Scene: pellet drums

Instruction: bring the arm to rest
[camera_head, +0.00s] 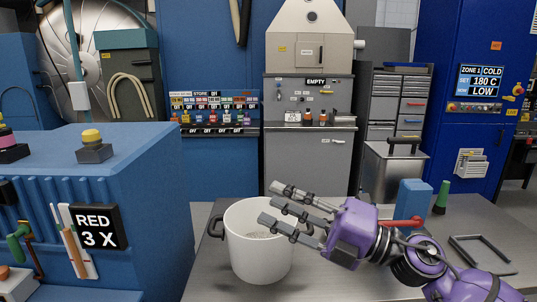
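My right gripper (272,204) comes in from the right on a purple arm. Its grey fingers are stretched out to the left and spread apart, with nothing between them. In the picture they lie across the mouth of a white pot (258,262); I cannot tell how high above the rim they are. The pot stands upright on the grey table, with dark handles at its sides and some greyish content partly hidden by the fingers. My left gripper is not in view.
On the grey table (205,283), a blue block (412,197), a green cone (441,198), a red-handled item (402,223) and a dark bent bar (478,250) lie near my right arm. A blue machine (150,190) with a RED 3 X sign (97,228) fills the left.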

